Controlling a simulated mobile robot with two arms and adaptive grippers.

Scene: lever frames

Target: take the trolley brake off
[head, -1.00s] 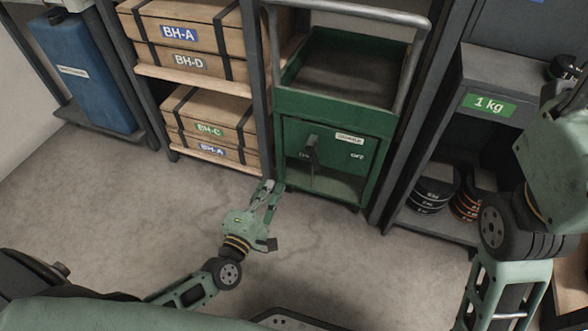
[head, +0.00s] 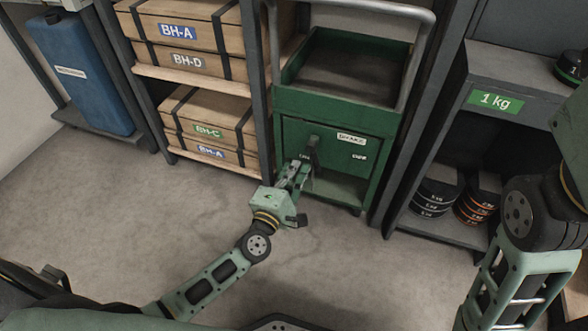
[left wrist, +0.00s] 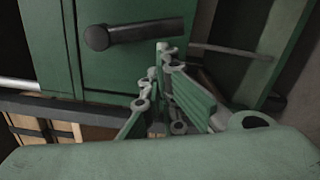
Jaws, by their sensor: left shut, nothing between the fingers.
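The green trolley (head: 335,106) stands between the shelves in the head view, with an open tray on top. Its front panel carries a white label that seems to read BRAKE (head: 351,139), an ON mark at the left and an OFF mark (head: 359,156) at the right. The dark brake lever (head: 313,144) is on the ON side; it also shows in the left wrist view (left wrist: 140,33). My left gripper (head: 303,164) is shut and empty, just below and close to the lever. Contact cannot be told. My right gripper is out of view.
A rack with wooden boxes (head: 205,97) stands left of the trolley, its post close to my left gripper. A shelf unit (head: 440,232) with weight discs stands at the right. A blue container (head: 85,75) is far left. The floor (head: 130,220) in front is clear.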

